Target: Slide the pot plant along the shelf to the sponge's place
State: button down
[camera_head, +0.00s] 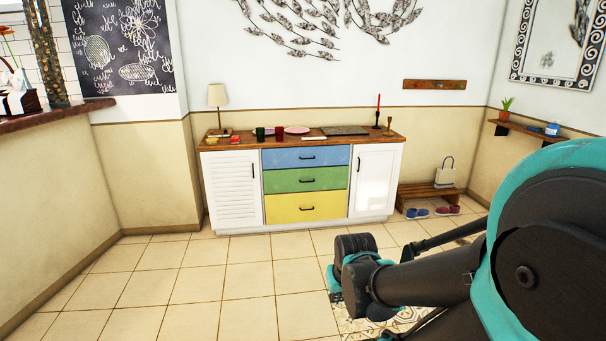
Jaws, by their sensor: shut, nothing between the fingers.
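The pot plant (505,109), green leaves in a reddish-orange pot, stands upright near the left end of the narrow wooden wall shelf (516,127) on the right. To its right on that shelf are a small blue upright thing (552,129) and a low, flat bluish thing (536,129) just left of it. Either may be the sponge; they are too small to tell. Bare shelf shows between the plant and these things. My arm fills the lower right. My gripper cannot be made out, and no fingers show near the plant.
Below stands a low wooden bench (428,193) with a bag (444,174) and shoes beneath. A sideboard (307,207) with lamp, cups and candle stands at the back wall. Tiled floor in front is open.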

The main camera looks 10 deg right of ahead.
aim_at(504, 115)
jog(key=i, duration=0.95)
jog(key=i+z, duration=0.1)
jog(key=i, duration=0.85)
jog(key=i+l+z, duration=0.15)
jog(key=i+z, duration=0.85)
jog(key=i+j+z, duration=0.45)
jog(key=i+l+z, duration=0.25)
jog(key=i+z, duration=0.2)
jog(key=i, duration=0.55)
jog(key=i+j+z, duration=0.15)
jog(key=i+z, duration=0.25)
jog(key=i, duration=0.6)
